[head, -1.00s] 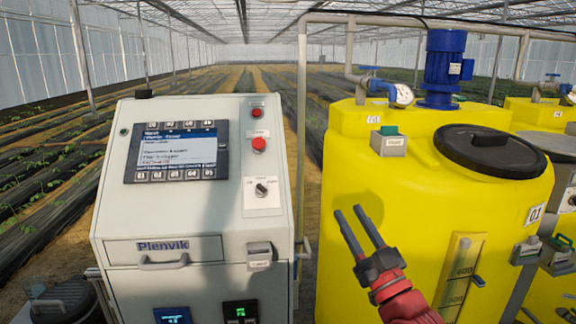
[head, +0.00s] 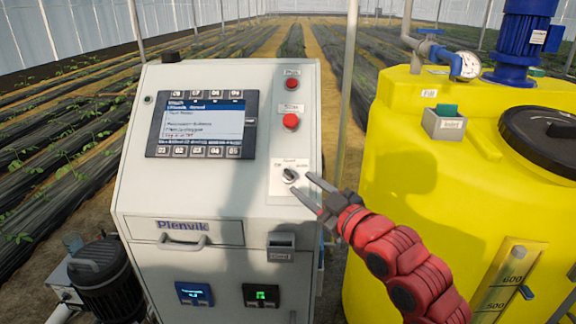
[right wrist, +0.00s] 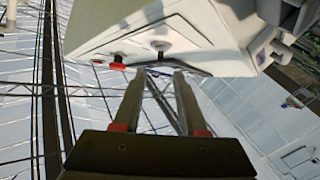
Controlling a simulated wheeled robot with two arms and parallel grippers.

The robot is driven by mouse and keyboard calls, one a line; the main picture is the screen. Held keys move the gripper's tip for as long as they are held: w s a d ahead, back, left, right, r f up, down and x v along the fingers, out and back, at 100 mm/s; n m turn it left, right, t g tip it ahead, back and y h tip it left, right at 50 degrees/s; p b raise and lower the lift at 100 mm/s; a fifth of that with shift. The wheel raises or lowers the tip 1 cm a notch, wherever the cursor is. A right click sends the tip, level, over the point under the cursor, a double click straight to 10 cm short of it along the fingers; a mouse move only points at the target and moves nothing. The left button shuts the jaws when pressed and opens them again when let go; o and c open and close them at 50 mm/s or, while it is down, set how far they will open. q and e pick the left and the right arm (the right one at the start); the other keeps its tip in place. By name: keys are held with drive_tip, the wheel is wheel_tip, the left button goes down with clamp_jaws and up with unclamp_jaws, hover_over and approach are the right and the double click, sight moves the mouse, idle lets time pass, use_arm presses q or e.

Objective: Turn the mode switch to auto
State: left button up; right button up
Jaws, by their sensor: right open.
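The mode switch (head: 290,175) is a dark round knob on a white label plate, on the right part of the grey cabinet's sloped face. Its small labels and exact pointer direction are too small to read surely. My right gripper (head: 300,181) is open and empty, its two fingertips just right of the knob in the head view. In the right wrist view the knob (right wrist: 159,45) appears beyond the gripper (right wrist: 160,72), lined up between the fingertips. Contact is not visible. My left gripper is not in view.
The cabinet (head: 135,190) carries a screen (head: 201,124), a red button (head: 290,121) above the switch, and a smaller red one (head: 292,83) higher up. A yellow tank (head: 410,150) stands to the right. A black motor (head: 103,280) sits at lower left.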

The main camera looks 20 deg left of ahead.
sight(291, 174)
drive_tip(key=p+x, duration=0.1)
drive_tip(key=x, duration=0.6)
drive_tip(key=shift+w+a+p, duration=0.15)
drive_tip(key=shift+a+p, duration=0.05)
drive_tip(key=shift+p, duration=0.15)
drive_tip(key=shift+c, duration=0.2)
clamp_jaws()
